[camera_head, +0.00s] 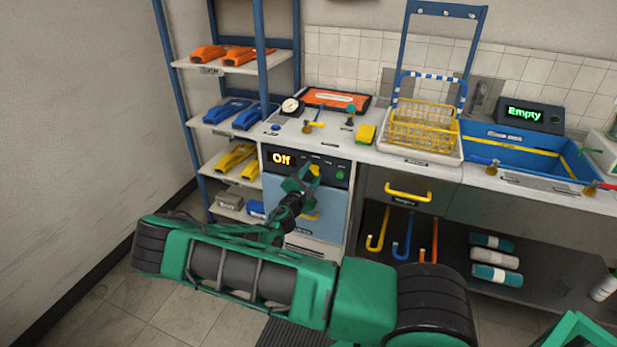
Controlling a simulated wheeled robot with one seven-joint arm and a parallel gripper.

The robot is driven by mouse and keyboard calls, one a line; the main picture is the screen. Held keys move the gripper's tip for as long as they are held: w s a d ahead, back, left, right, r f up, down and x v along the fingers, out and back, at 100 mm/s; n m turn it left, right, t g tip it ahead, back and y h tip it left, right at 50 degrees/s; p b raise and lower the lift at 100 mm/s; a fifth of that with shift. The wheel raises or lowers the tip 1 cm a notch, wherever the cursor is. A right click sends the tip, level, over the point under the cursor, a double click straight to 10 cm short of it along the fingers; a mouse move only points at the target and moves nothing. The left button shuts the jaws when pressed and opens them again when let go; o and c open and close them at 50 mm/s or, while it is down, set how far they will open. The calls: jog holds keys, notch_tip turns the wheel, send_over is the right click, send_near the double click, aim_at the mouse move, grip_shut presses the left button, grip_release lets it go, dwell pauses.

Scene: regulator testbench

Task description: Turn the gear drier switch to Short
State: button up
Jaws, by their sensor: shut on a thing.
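The gear drier (293,201) is a blue-fronted unit under the left end of the counter, with a dark control panel (279,169) on top. Its lit display (281,158) reads "Off". A small yellow switch knob (315,170) sits on the panel right of the display. My green gripper (309,177) is at the panel, shut on the yellow knob, and its fingers hide part of it. A green button (341,175) shows at the panel's right. The small labels on the panel are too small to read.
A blue-post shelf rack (221,120) with orange, blue and yellow items stands left of the drier. The counter (360,149) above holds a gauge, valves and a yellow wire basket (422,128). A drawer with a yellow handle (408,192) is at the right.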

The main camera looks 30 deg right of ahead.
jog(key=m, duration=0.4)
jog(key=shift+d, duration=0.2)
jog(key=shift+s+m, duration=0.1)
jog(key=shift+m, duration=1.8)
jog(key=o, duration=1.1)
jog(key=shift+f, duration=0.1)
jog(key=shift+c, duration=0.2)
jog(key=shift+a, duration=0.1)
jog(key=shift+a, duration=0.15)
jog(key=v, duration=1)
jog(key=shift+s, duration=0.2)
